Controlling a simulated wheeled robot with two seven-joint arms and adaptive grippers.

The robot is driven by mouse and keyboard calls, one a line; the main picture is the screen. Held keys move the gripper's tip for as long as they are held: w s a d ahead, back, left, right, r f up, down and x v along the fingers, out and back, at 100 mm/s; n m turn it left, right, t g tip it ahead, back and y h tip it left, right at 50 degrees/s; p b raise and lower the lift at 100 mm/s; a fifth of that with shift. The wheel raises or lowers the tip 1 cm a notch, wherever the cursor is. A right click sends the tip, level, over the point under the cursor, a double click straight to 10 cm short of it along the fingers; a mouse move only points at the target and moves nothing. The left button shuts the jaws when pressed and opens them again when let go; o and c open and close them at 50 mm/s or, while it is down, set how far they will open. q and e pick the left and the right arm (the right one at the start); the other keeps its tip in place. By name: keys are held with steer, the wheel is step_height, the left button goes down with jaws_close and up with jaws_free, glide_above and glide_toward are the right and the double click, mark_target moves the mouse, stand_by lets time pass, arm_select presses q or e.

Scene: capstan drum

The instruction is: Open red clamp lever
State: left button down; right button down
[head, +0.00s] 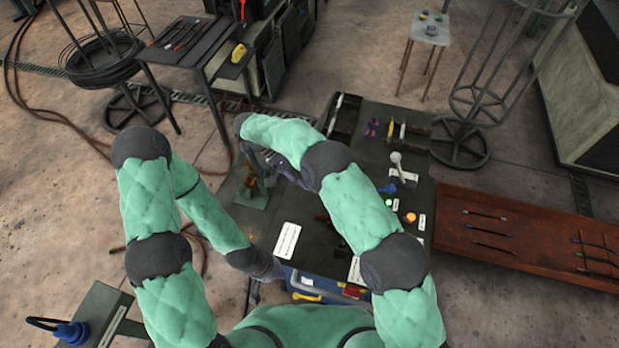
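I cannot pick out the red clamp lever for certain. A small green stand with a brown upright (255,194) is on the left part of the dark workbench (345,240). My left arm bends down to the bench's front left corner; its gripper (254,292) is small, dark and partly hidden under the wrist. My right arm reaches over the bench, and its forearm covers much of the middle. Its gripper seems to be among dark parts near the green stand, too unclear to tell its fingers. I see nothing held for certain.
A white lever-like part (397,166), a blue part (388,188) and an orange button (411,217) are on the bench's right side. A reddish-brown table (530,232) with thin tools adjoins on the right. A blue toolbox (330,285) is at the front.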

steer(key=shift+s+a+f, duration=0.1)
steer(key=shift+s+f, duration=0.05)
steer(key=shift+f, duration=0.1)
steer(key=c, duration=0.9)
jaws_free()
steer(key=shift+o, duration=0.2)
steer(key=shift+a+r, duration=0.1)
steer(key=shift+r, duration=0.1)
steer(key=shift+r, duration=0.25)
step_height(320, 180, up, 9)
steer(key=shift+r, duration=0.15)
